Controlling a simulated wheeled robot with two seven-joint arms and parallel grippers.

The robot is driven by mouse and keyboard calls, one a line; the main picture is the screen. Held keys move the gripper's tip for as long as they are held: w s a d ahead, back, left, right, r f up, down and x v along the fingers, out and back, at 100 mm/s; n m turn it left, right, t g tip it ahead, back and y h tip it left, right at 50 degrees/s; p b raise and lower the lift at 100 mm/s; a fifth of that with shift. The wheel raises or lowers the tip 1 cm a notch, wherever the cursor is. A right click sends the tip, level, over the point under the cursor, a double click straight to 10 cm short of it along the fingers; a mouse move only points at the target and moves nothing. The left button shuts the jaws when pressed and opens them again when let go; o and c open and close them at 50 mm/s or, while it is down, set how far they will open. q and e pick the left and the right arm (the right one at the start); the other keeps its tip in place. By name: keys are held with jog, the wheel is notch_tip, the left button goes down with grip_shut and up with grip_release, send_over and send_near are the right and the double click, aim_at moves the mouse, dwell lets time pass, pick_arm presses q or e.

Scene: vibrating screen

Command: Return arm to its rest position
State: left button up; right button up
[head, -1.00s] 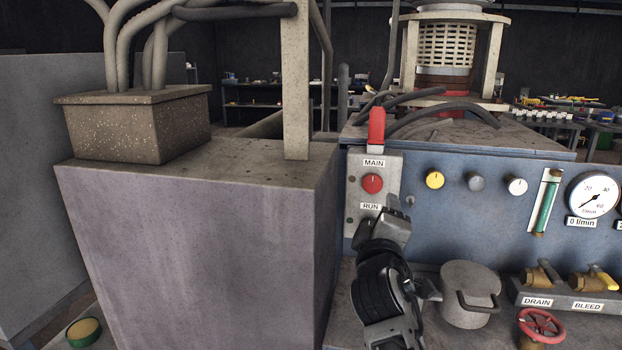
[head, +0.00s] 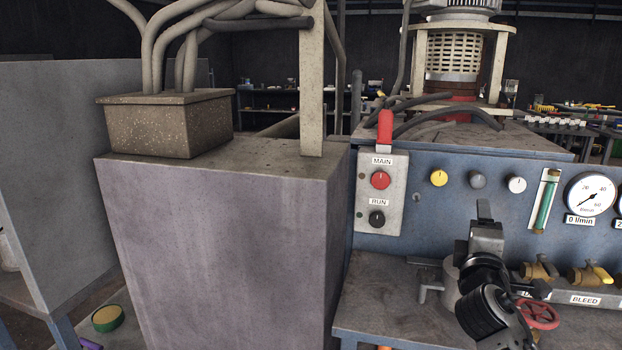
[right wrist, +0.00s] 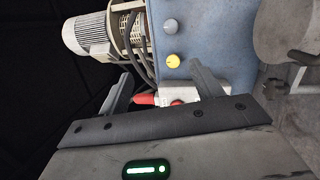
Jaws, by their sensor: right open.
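My right gripper (head: 484,215) is in front of the blue control panel (head: 450,205), at the right of the head view and apart from the switch plate. In the right wrist view its two fingers (right wrist: 160,77) stand wide apart with nothing between them. The grey switch plate (head: 395,215) carries a red MAIN knob (head: 380,180) and a black RUN knob (head: 377,218). A red lever (head: 385,128) stands upright above it. My gripper and wrist cover part of the grey lidded pot (head: 450,285). My left gripper is out of view.
Yellow (head: 439,178), grey and white knobs, a sight tube and a gauge (head: 590,194) line the panel. Brass valves (head: 540,270) and a red handwheel (head: 538,313) sit low right, close to my arm. A large grey block (head: 225,245) stands left.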

jog(key=s+d+r+n+h, duration=0.2)
jog(key=d+r, duration=0.2)
jog(key=d, duration=0.5)
jog(key=s+a+f+m+g+y, duration=0.1)
jog(key=s+a+f+g+y, duration=0.2)
jog(key=f, duration=0.6)
jog(key=s+a+f+m+y, duration=0.1)
jog(key=s+a+f+y, duration=0.3)
jog(key=f, duration=0.5)
jog(key=s+a+f+m+g+y, duration=0.1)
jog(key=s+a+f+g+y, duration=0.1)
jog(key=s+f, duration=0.6)
jog(key=s+a+f+m+g+y, duration=0.2)
jog(key=s+a+f+m, duration=0.15)
jog(key=s+f, duration=0.3)
jog(key=s+a+f+m+g+y, duration=0.2)
jog(key=s+a+f, duration=0.25)
jog(key=s, duration=0.35)
jog(key=w+a+m+t, duration=0.1)
jog(key=a+m, duration=0.4)
jog(key=a, duration=0.3)
jog(key=shift+r, duration=0.45)
